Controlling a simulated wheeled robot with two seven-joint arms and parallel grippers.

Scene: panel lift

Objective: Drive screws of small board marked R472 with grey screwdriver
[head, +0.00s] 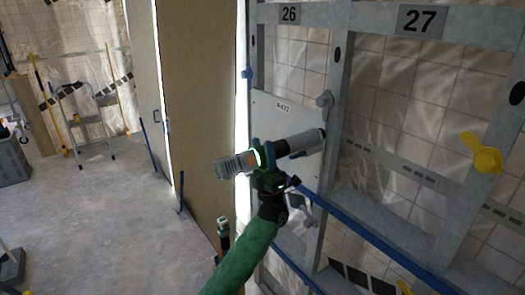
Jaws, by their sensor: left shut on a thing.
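My left gripper (268,172), at the end of a green-sleeved arm, is shut on the grey screwdriver (305,143). The tool is held roughly level, with its grey barrel to the right and a lighter labelled block to the left. A pale board (290,120) with a small label is fixed in the frame behind it, under number 26. The label is too small to read surely. The gripper and tool hide part of the board's lower left; I cannot tell whether the tool touches it. No screws can be made out. My right gripper is not in view.
A metal frame (341,75) with bays 26 and 27 stands at the right. It carries a yellow knob (482,152), and a blue rail (345,240) crosses low. A tall brown panel (205,90) stands left of the bay. Grey floor (90,220) is open at the left.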

